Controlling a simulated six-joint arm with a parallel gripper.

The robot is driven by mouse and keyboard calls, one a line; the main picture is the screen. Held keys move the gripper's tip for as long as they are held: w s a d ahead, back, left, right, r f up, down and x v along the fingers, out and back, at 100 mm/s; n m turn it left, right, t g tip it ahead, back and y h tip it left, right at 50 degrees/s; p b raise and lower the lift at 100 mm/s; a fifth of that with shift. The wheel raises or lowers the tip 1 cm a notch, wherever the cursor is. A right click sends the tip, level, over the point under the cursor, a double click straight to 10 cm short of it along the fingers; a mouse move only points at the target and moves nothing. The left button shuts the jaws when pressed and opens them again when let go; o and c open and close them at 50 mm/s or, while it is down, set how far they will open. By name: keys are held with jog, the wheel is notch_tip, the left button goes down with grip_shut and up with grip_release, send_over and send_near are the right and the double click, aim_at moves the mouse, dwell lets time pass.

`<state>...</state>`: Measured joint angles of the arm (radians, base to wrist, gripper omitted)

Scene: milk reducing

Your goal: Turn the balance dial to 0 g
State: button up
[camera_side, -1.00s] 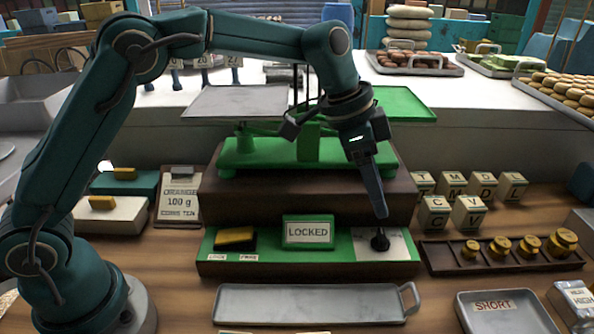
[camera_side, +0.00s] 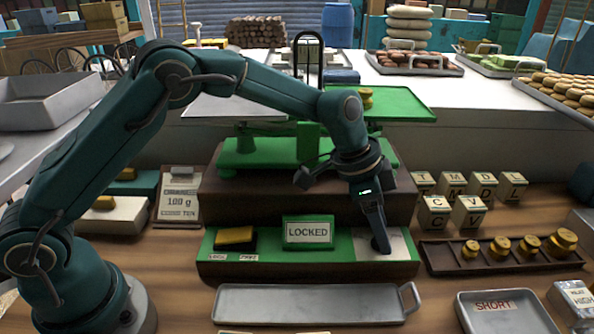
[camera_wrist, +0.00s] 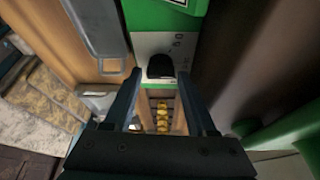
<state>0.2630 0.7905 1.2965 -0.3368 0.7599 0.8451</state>
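The balance dial (camera_wrist: 160,66) is a black knob on a light plate with small marks. In the wrist view it lies between and just beyond my two fingertips, and I cannot read its setting. My gripper (camera_wrist: 160,78) is open, with a finger on each side of the knob; no contact is clear. In the side view my gripper (camera_side: 381,248) points down over the dial plate (camera_side: 399,245) and hides the knob. The green panel (camera_side: 275,247) carries a sign reading LOCKED (camera_side: 307,232) and a yellow switch (camera_side: 235,236).
The green balance (camera_side: 260,155) stands behind the panel, with a brass weight (camera_side: 366,98) on its right pan. A rack of brass weights (camera_side: 499,252) is to the right, letter blocks (camera_side: 468,213) behind it. A metal tray (camera_side: 310,304) lies in front.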

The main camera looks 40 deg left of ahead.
grip_shut()
jog(key=n+y, duration=0.1)
jog(key=n, duration=0.2)
jog(key=n+t+y, duration=0.1)
jog(key=n, duration=0.2)
jog(key=shift+s+d+n, duration=0.15)
jog(key=shift+n, duration=0.15)
jog(key=n+y, duration=0.1)
jog(key=n, duration=0.2)
jog(key=n+y, duration=0.1)
jog(key=n, duration=0.2)
jog(key=shift+d+y, duration=0.1)
jog(key=shift+y, duration=0.3)
jog(key=shift+n, duration=0.4)
jog(key=shift+o, duration=0.6)
grip_release()
